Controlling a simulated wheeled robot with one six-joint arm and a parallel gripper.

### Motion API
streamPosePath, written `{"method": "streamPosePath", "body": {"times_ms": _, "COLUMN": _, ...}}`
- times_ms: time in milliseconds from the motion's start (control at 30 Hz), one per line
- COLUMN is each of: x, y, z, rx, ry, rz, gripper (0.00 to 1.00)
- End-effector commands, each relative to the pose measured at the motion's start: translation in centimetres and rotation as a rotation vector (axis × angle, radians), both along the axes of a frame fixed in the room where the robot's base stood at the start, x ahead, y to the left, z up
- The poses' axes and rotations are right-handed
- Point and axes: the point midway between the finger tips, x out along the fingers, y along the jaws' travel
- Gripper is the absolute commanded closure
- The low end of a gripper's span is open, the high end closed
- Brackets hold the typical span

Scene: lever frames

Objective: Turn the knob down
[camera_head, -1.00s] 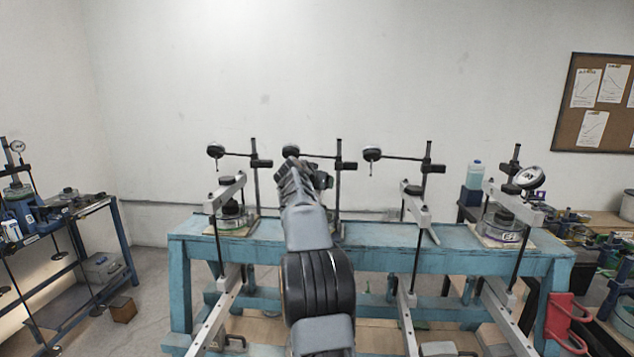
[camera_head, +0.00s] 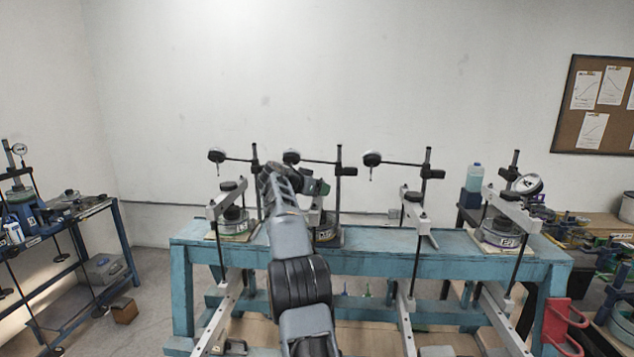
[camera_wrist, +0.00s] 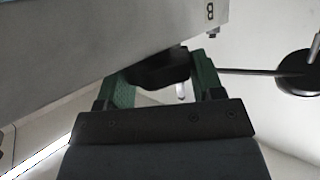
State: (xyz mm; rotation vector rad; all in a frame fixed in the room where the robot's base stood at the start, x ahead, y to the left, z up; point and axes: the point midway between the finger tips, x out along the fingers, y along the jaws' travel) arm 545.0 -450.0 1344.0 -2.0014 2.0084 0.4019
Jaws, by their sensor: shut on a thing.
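The black knob (camera_wrist: 157,70) sits at the edge of a grey lever beam (camera_wrist: 100,55) in the wrist view. The green fingers of my gripper (camera_wrist: 160,82) stand on both sides of it, shut on it. In the head view my gripper (camera_head: 318,188) is at the second station from the left on the blue bench (camera_head: 365,236). My arm covers most of that station's beam and knob there. A round pot (camera_head: 327,233) shows below my gripper.
Similar lever stations stand to both sides, with beams at the left (camera_head: 226,200) and right (camera_head: 415,210). Dial gauges on thin arms, such as this dial gauge (camera_head: 372,159), hang behind. Another dial (camera_wrist: 296,72) is at the right in the wrist view.

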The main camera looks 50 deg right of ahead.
Motion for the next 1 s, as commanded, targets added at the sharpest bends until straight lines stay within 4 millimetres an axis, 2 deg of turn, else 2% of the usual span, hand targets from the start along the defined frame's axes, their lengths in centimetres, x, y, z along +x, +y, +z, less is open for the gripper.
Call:
{"method": "streamPosePath", "body": {"times_ms": 367, "x": 0.0, "y": 0.1, "z": 0.1, "rx": -0.004, "ry": -0.003, "rz": -0.026, "gripper": 0.62}}
{"method": "streamPosePath", "body": {"times_ms": 400, "x": 0.0, "y": 0.1, "z": 0.1, "rx": -0.004, "ry": -0.003, "rz": -0.026, "gripper": 0.36}}
{"method": "streamPosePath", "body": {"times_ms": 600, "x": 0.0, "y": 0.0, "z": 0.1, "rx": -0.003, "ry": -0.002, "rz": -0.026, "gripper": 0.17}}
{"method": "streamPosePath", "body": {"times_ms": 867, "x": 0.0, "y": 0.1, "z": 0.1, "rx": -0.003, "ry": -0.001, "rz": -0.025, "gripper": 0.16}}
{"method": "streamPosePath", "body": {"times_ms": 1000, "x": 0.1, "y": 1.2, "z": 0.4, "rx": -0.004, "ry": -0.003, "rz": -0.023, "gripper": 0.16}}
